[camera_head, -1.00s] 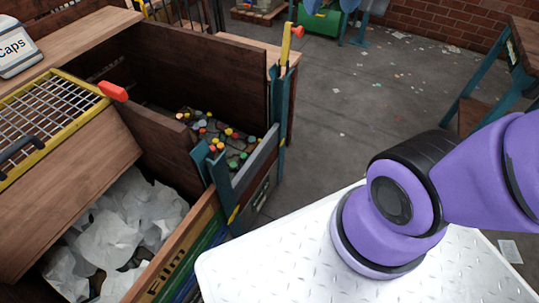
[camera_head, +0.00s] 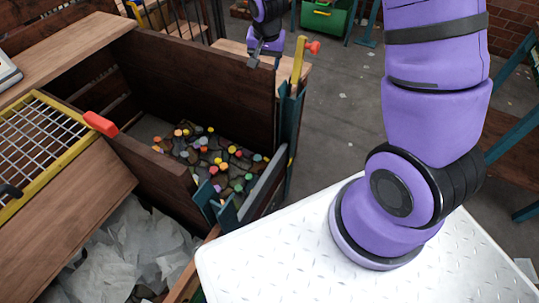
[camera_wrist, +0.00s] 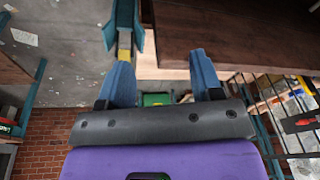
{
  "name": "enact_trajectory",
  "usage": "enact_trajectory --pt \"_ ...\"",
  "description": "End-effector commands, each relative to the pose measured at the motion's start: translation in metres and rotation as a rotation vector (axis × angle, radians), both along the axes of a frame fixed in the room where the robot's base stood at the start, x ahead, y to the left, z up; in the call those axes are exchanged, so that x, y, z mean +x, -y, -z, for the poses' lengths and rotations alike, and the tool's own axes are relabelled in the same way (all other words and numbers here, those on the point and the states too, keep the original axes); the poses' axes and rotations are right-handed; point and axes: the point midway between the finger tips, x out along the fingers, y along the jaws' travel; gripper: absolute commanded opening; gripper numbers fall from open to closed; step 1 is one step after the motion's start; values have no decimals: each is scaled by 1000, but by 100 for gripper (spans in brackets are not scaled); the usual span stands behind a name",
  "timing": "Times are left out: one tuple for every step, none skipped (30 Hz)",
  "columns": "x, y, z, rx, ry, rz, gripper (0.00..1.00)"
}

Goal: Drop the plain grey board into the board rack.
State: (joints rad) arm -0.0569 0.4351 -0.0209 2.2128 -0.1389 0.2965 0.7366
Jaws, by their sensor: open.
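My gripper (camera_head: 265,52) is at the top of the head view, above the far end of the dark wooden bin wall. Its two blue fingers (camera_wrist: 163,80) stand apart in the wrist view with nothing held between them. I cannot make out a plain grey board in either view. A dark barred rack (camera_head: 203,22) stands behind the bin at the top of the head view; bars (camera_wrist: 268,108) also show at the right of the wrist view. I cannot tell whether this is the board rack.
A yellow-framed grid (camera_head: 35,148) and pale film (camera_head: 130,250) lie left. Floor (camera_head: 345,105) to the right is open.

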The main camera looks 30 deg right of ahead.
Motion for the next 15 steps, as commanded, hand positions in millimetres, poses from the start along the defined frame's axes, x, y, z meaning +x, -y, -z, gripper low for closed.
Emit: enact_trajectory --pt "4 -1 23 3 -17 16 60" --pt "7 -2 35 6 -24 28 60" --pt "10 -3 52 9 -31 44 60" --pt "11 -3 64 11 -37 55 60" --pt "13 -4 76 14 -42 67 60" --pt "14 -5 94 17 -51 83 60" --pt "15 -6 106 20 -56 95 60" --pt "15 -6 119 23 -61 108 60" --pt "15 -7 136 26 -69 123 60" --pt "15 -8 150 29 -76 135 60" --pt "14 -8 163 31 -82 147 60" --pt "13 -9 180 34 -90 162 60" --pt "11 -10 194 37 -95 175 60" --pt "9 -10 207 39 -103 186 60" --pt "6 -11 225 43 -110 202 60"
